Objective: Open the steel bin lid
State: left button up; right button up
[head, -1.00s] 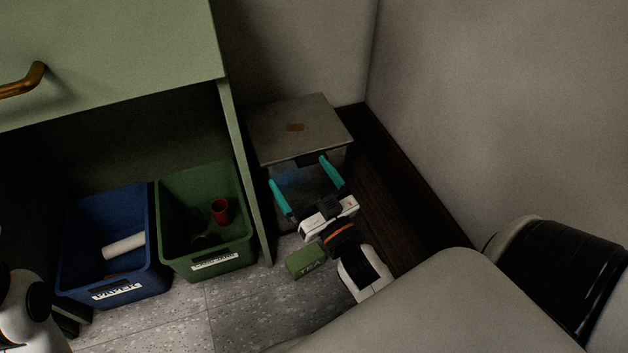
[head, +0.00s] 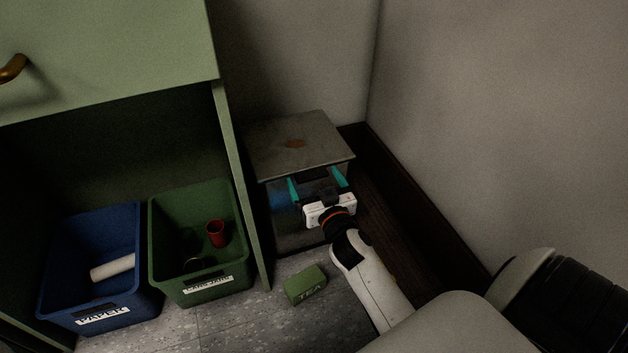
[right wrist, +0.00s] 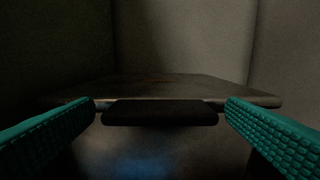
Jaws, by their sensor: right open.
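The steel bin (head: 285,230) stands in the corner with its flat grey lid (head: 275,145) down; a brown patch marks the lid's top. A dark lip or tab (right wrist: 160,113) sticks out at the lid's front edge in the right wrist view, where the lid (right wrist: 250,97) is seen nearly edge-on. My right gripper (head: 318,184) is open at the bin's front, just under the lid's front edge. In the right wrist view its teal fingers (right wrist: 160,118) stand apart on either side of the dark tab, and no contact shows. My left gripper is not in view.
A green bin (head: 160,265) holding a red cup (head: 216,234) and a blue paper bin (head: 45,300) holding a white roll stand left, under the green cabinet (head: 110,50). A green TEA box (head: 305,286) lies on the floor. Walls close in behind and right.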

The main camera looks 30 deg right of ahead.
jog(key=shift+w+d, duration=0.1)
jog(key=shift+w, duration=0.35)
jog(key=shift+c, duration=0.4)
